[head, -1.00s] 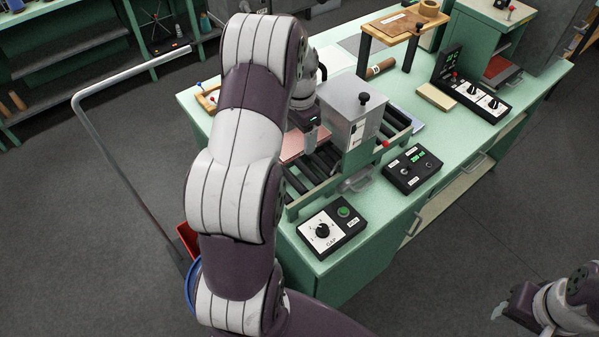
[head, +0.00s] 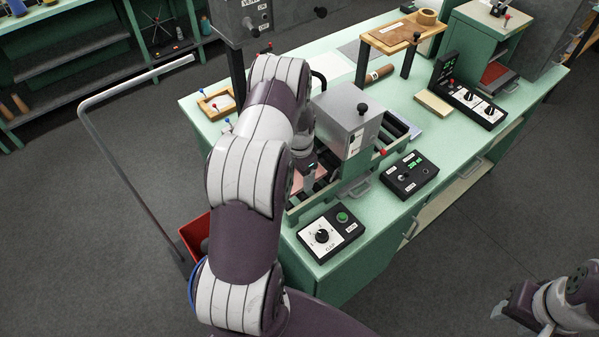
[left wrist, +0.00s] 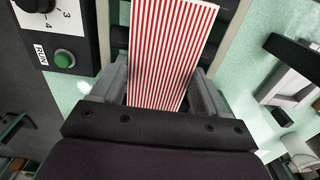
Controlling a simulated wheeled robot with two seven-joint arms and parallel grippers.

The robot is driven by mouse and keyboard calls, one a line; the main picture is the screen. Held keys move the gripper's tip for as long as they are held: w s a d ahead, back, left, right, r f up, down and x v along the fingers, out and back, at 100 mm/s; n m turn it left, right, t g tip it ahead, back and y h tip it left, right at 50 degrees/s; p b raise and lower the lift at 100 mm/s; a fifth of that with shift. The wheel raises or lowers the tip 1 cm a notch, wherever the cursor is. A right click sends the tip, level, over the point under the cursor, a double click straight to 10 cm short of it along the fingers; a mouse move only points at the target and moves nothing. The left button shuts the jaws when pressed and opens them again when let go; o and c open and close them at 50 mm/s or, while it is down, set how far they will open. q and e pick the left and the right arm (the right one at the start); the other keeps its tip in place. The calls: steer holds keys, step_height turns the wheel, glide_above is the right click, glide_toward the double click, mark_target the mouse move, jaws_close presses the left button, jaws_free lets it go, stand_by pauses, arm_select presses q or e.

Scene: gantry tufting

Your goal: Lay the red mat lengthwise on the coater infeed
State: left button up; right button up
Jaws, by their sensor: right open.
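The red mat, striped red and white, runs between the two fingers in the left wrist view (left wrist: 165,50), with dark rollers under or behind it. In the head view a pinkish part of it (head: 317,179) shows beside my left gripper (head: 304,166), mostly hidden by my arm. My left gripper (left wrist: 162,85) has a finger against each long edge of the mat. The coater is a silver box (head: 349,118) over a roller bed; its infeed (head: 296,212), the near left end, is partly hidden by my arm. My right gripper (head: 508,308) is open and empty, away from the bench.
A dial box with a green button (head: 331,229) sits by the near bench edge, left of a black control box (head: 409,173). A wooden stand (head: 402,33) and a brown roll (head: 380,74) are farther back. A red bin (head: 194,236) stands on the floor at left.

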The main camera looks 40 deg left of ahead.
arm_select(q)
steer(key=o, duration=0.4)
steer(key=shift+c, duration=0.2)
steer(key=shift+w+f, duration=0.1)
